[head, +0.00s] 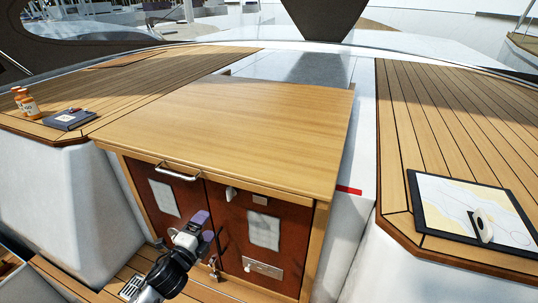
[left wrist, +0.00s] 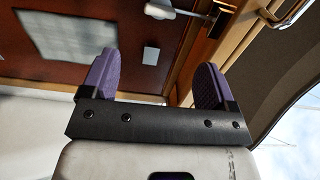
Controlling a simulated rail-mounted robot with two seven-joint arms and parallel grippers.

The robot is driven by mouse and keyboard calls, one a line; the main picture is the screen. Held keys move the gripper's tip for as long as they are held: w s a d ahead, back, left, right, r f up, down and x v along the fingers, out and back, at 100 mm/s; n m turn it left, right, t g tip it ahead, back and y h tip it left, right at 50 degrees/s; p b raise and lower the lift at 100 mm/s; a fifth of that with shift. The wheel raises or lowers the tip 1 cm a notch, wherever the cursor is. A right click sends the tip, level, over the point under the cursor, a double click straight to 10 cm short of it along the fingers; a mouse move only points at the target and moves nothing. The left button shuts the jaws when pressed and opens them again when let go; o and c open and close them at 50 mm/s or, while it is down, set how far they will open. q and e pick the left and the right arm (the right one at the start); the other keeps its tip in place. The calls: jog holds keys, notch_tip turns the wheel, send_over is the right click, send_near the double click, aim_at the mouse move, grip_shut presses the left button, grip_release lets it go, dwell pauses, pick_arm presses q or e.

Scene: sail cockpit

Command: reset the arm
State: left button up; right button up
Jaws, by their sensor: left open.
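My left gripper (head: 204,229) comes in from the bottom of the head view, in front of the brown cabinet doors. Its purple fingers also show in the left wrist view (left wrist: 153,80), spread apart with nothing between them. The cabinet (head: 225,115) has a wooden top and two dark red-brown doors below it. The gripper covers part of the doors near their middle seam. I cannot tell from these views how far the fingertips are from the doors. My right gripper shows in neither view.
A metal bar handle (head: 178,172) sticks out under the top's front edge. A latch (head: 231,193) and a small metal piece (head: 214,268) sit on the doors. A chart board (head: 470,212) lies on the right bench.

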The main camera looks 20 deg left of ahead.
pick_arm(q)
jog(key=s+a+f+n+g+y, duration=0.1)
jog(key=a+f+n+g+y, duration=0.25)
jog(key=n, duration=0.35)
jog(key=s+d+f+n+g+h, duration=0.1)
jog(key=s+d+f+n+g, duration=0.35)
jog(key=s, duration=0.75)
jog(key=s+d+f+n+g+h, duration=0.1)
jog(key=s+d+f+n+g, duration=0.15)
jog(key=s+d+f, duration=0.7)
jog(key=s+d+n+g+h, duration=0.1)
jog(key=s+d+n+g, duration=0.2)
jog(key=s, duration=1.2)
notch_tip(320, 180, up, 13)
jog(key=p, duration=1.2)
jog(key=shift+w+a+m+g, duration=0.25)
jog(key=shift+m+g, duration=0.15)
jog(key=shift+g, duration=0.05)
jog(key=shift+f, duration=0.1)
